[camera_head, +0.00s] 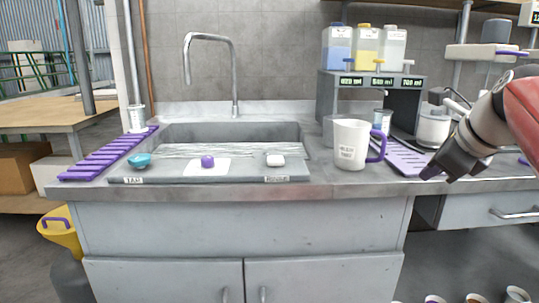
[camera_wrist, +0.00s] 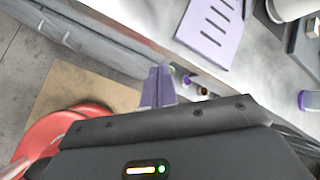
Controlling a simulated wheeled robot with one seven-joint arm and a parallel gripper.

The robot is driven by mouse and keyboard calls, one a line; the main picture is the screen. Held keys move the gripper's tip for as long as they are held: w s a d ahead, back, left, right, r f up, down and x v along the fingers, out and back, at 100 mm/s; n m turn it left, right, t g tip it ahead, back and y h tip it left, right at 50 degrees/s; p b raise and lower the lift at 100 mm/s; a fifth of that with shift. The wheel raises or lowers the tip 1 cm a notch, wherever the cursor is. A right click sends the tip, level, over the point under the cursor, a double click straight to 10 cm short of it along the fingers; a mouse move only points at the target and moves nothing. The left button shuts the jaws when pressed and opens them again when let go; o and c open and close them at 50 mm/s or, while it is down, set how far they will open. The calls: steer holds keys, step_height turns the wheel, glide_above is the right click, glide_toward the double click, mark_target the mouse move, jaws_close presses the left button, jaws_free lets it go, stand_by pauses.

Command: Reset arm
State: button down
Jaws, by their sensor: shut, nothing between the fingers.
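My gripper (camera_head: 440,176) hangs at the right of the head view, above the front edge of the counter, with its dark fingers pointing down and to the left. In the wrist view, my gripper's purple fingertips (camera_wrist: 157,86) lie side by side, shut with nothing between them. My red and white arm comes in from the right edge of the head view. A white mug (camera_head: 350,144) with a purple handle stands on the counter to the left of my gripper. A purple slatted mat (camera_head: 403,160) lies behind my gripper and also shows in the wrist view (camera_wrist: 211,28).
A sink with a tap (camera_head: 234,75) is in the middle of the counter. A dispenser (camera_head: 371,84) with three bottles stands behind the mug. A drawer (camera_head: 492,208) is below my gripper.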

steer(key=s+a+f+n+g, duration=0.1)
steer(key=s+a+f+n, duration=0.4)
steer(key=n, duration=0.4)
steer(key=s+a+f+n, duration=0.4)
steer(key=s+f+n, duration=0.3)
steer(key=f+n, duration=0.2)
steer(key=s+a+f+n+g+h, duration=0.1)
steer(key=s+a+f+n, duration=0.4)
steer(key=f+n, duration=0.4)
steer(key=shift+s+a+g, duration=0.3)
steer(key=shift+s, duration=0.4)
